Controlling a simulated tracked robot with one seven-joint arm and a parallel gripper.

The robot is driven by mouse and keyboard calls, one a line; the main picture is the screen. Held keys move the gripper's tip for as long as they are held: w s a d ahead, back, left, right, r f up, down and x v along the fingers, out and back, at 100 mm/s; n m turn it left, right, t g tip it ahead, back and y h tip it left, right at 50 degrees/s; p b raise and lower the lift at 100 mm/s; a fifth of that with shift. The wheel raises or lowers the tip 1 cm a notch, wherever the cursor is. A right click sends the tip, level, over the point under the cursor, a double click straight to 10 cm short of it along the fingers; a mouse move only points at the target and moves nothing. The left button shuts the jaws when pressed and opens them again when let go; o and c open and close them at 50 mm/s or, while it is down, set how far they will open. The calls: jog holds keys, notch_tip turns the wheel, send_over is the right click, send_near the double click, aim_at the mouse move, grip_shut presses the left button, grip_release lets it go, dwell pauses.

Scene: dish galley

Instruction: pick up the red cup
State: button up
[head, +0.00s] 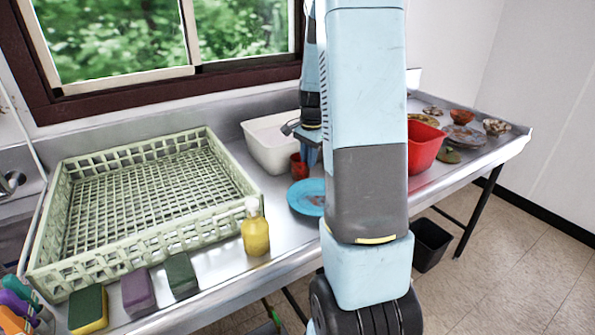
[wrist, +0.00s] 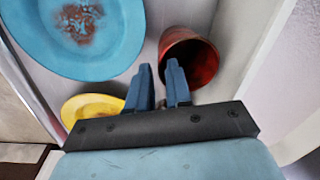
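The red cup (head: 298,168) stands on the metal counter in front of the white basin, partly hidden by my gripper in the head view. In the wrist view the cup (wrist: 185,45) is seen from above, its dark red inside showing. My gripper (wrist: 159,66) is open, with a gap between its two blue fingers. The right finger overlaps the cup's opening and the left finger is just outside its left side. I cannot tell whether either finger touches the cup.
A stained blue plate (wrist: 72,40) lies left of the cup, and a yellow dish (wrist: 92,108) is nearer. The white basin (head: 268,150) is close behind. A green rack (head: 150,235), a yellow bottle (head: 255,232) and a red tub (head: 424,148) also occupy the counter.

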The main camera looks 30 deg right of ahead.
aim_at(307, 169)
jog(key=shift+w+f, duration=0.15)
jog(key=shift+f, duration=0.85)
jog(key=shift+w+f, duration=0.1)
jog(key=shift+f, duration=0.85)
grip_shut()
